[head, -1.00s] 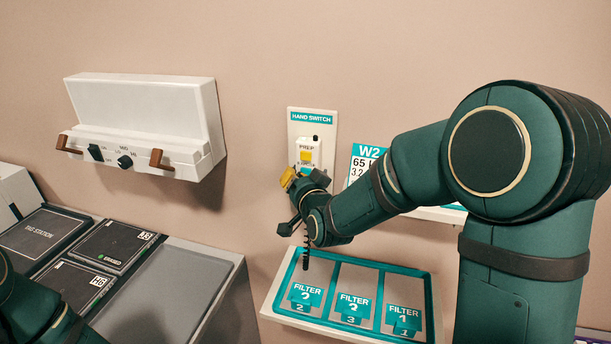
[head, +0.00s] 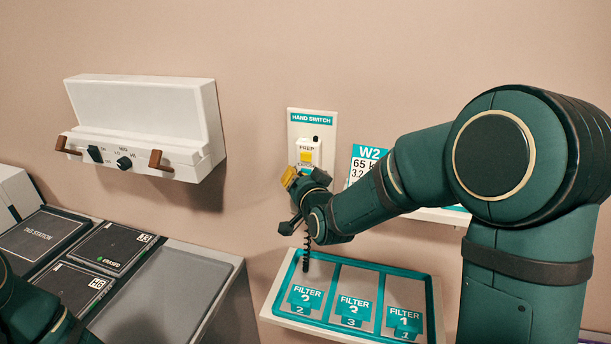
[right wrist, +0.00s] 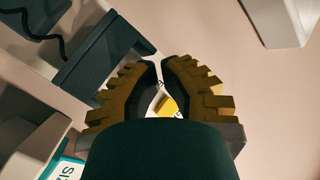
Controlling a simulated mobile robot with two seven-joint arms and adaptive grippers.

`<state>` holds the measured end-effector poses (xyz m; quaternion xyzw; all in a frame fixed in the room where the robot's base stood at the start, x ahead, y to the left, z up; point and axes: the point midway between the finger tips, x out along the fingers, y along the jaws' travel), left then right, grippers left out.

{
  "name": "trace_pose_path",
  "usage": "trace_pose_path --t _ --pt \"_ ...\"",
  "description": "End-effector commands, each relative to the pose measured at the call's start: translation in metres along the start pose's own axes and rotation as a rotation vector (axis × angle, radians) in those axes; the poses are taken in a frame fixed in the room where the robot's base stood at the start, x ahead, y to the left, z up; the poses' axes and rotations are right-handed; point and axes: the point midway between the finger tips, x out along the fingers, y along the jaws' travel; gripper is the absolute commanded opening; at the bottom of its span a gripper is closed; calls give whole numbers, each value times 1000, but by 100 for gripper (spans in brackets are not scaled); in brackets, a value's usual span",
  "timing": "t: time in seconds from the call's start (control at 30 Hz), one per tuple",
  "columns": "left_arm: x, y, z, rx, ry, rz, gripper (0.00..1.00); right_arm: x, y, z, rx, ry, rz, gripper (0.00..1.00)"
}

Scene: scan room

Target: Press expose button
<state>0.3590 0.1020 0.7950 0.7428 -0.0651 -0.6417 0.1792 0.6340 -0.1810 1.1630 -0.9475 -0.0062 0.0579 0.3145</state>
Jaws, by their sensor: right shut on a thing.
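The white hand switch (head: 308,148) is on a wall plate under a teal HAND SWITCH sign (head: 311,119). Its upper part reads PREP, with a yellow button (head: 306,156) below. My right gripper (head: 292,177) is at the lower part of the switch and covers it, so no expose button can be made out. In the right wrist view its yellow-padded fingers (right wrist: 163,78) are nearly together, with a bit of yellow and white between them. It is shut on the hand switch. My left gripper is out of view; only part of that arm shows at the lower left.
A filter tray (head: 436,303) with several labelled slots is below my right gripper. A black coiled cord (head: 307,250) hangs above it. A white control box (head: 205,140) with knobs is on the wall at left. A W2 card (head: 362,165) is behind my right arm.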

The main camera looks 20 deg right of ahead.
Motion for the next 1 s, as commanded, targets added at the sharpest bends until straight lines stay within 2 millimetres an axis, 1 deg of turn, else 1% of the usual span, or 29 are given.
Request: trace_pose_path --t 0.67,1.0 --pt "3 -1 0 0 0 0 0 2 2 -1 0 -1 1 0" --pt "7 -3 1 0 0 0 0 -9 -4 5 1 0 0 0"
